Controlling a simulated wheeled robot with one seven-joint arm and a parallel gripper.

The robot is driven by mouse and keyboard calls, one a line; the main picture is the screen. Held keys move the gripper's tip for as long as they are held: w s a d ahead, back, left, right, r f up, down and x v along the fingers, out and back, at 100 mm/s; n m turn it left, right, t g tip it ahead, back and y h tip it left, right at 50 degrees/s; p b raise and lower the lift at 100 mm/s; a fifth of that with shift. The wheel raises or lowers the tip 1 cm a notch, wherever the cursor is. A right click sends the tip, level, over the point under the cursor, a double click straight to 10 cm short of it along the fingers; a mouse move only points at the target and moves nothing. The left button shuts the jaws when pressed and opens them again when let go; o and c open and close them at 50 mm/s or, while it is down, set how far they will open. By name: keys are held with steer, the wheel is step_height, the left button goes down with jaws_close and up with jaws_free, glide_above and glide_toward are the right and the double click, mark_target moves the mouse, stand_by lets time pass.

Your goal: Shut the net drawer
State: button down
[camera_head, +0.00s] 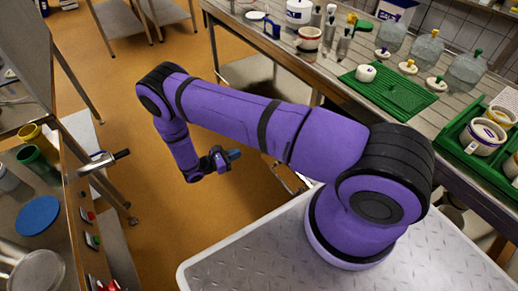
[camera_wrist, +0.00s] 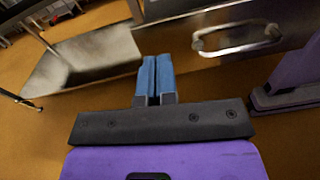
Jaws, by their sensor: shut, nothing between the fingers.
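A metal drawer front (camera_wrist: 180,42), which I take to be the net drawer, shows at the top right of the wrist view. It carries a curved bar handle (camera_wrist: 236,48). In the head view my arm hides most of that area, and only a pale edge shows below the bench. My gripper (camera_wrist: 154,72) has blue fingers pressed together with nothing between them. The fingertips are just left of the handle, near the front; I cannot tell whether they touch. In the head view my gripper (camera_head: 235,155) hangs low over the floor, pointing towards the bench on the right.
The long bench (camera_head: 345,80) bears a green mat (camera_head: 397,92), bottles, pots and a green crate (camera_head: 470,153). A metal shelf (camera_wrist: 85,55) sits left of the drawer front. Another table (camera_head: 60,235) with cups stands at the left. Orange floor (camera_head: 110,65) is open between them.

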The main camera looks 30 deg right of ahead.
steer(key=d+f+n+t, duration=0.1)
steer(key=d+f, duration=0.2)
steer(key=d, duration=1)
steer(key=shift+s+d+f+n+t+h, duration=0.3)
steer(key=shift+s+f, duration=0.05)
steer(key=shift+f, duration=0.05)
